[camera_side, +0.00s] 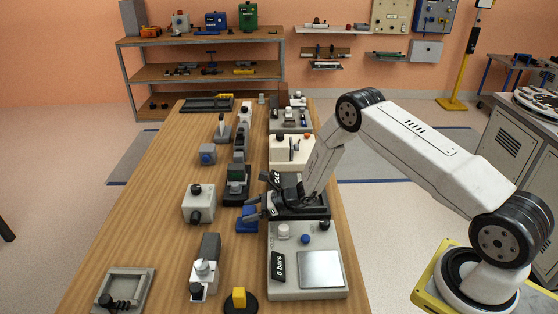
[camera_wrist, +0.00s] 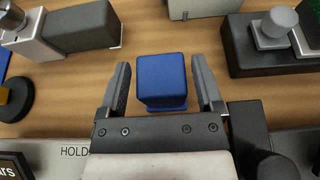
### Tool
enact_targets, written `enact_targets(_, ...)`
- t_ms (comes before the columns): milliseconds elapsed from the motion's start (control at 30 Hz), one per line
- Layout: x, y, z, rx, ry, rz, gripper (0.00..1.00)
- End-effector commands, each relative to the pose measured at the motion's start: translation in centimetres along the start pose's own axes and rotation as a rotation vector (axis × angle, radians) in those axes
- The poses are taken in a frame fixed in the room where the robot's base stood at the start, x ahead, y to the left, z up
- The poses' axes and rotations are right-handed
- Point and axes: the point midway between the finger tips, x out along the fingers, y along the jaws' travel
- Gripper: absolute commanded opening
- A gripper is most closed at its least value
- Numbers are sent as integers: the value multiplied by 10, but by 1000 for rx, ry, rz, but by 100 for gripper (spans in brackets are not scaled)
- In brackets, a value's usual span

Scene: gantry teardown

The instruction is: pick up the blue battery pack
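The blue battery pack (camera_wrist: 162,80) is a small blue block standing on the wooden table. In the wrist view it sits between the two fingers of my gripper (camera_wrist: 161,72), with a visible gap on each side. My gripper is open and holds nothing. In the side view the battery pack (camera_side: 246,223) stands at the left edge of the row of panels, and my gripper (camera_side: 254,207) reaches over it from the right. The dark fingers partly hide the pack there.
A grey box with a black knob (camera_side: 198,205) stands left of the pack. A light panel with buttons (camera_side: 306,262) lies in front right, and a yellow knob on a black disc (camera_side: 239,298) is nearer.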

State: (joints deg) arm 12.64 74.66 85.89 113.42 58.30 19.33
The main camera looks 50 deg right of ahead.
Motion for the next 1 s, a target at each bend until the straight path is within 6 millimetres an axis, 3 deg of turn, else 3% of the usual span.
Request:
enact_targets(33,0,0,0,0,0,0,65)
enact_targets(233,0,0,0,0,0,0,2)
enact_targets(700,-1,-1,4,-1,-2,0,0)
enact_targets(1000,-9,-1,24,-3,-3,-2,0)
